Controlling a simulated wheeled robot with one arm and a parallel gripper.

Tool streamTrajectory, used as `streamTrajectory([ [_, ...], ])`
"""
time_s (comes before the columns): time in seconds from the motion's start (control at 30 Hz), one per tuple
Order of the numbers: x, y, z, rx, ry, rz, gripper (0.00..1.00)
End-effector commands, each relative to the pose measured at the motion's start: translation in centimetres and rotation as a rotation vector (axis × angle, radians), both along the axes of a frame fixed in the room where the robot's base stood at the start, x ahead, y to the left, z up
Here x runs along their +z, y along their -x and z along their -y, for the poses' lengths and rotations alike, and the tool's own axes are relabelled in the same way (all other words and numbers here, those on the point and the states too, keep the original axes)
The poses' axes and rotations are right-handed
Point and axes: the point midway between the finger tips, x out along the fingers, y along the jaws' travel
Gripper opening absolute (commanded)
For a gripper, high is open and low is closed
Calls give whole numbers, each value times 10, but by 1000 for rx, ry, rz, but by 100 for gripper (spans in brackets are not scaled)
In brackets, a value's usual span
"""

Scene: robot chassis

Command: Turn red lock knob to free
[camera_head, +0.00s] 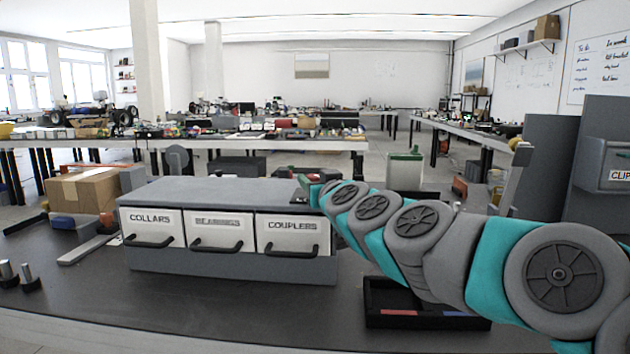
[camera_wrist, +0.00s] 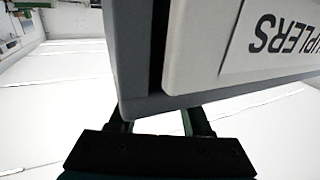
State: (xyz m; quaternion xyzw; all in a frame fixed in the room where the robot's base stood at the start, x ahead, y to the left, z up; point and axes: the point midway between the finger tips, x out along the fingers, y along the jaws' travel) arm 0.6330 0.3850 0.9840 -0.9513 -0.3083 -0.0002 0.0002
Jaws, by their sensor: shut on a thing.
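A grey drawer cabinet (camera_head: 190,268) stands on the dark bench with three white drawers, lettered COLLARS, a blurred middle label and COUPLERS. My gripper (camera_head: 304,188) is at the right end of the cabinet's top, above the COUPLERS drawer (camera_head: 292,236). In the wrist view, the cabinet's corner and the upside-down COUPLERS label (camera_wrist: 287,35) fill the upper right. My gripper's two fingers (camera_wrist: 158,120) stand apart and pass behind the cabinet edge, so their tips are hidden. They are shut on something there. The red lock knob itself is not clearly visible in either view.
A black tray (camera_head: 385,322) with red and blue pieces lies on the bench below my arm. A cardboard box (camera_head: 85,190) and loose tools are left of the cabinet. A green-topped container (camera_head: 405,170) stands behind it.

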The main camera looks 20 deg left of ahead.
Motion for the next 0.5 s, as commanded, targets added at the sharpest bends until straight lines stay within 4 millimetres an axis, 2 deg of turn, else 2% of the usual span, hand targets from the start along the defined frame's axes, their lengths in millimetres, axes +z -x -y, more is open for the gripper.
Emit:
streamTrajectory([
  [0.03, 0, 0, 0, 1, 0, 0, 7],
  [0.1, 0, 0, 0, 1, 0, 0, 0],
  [0.5, -4, 0, 1, 27, 0, 0, 0],
])
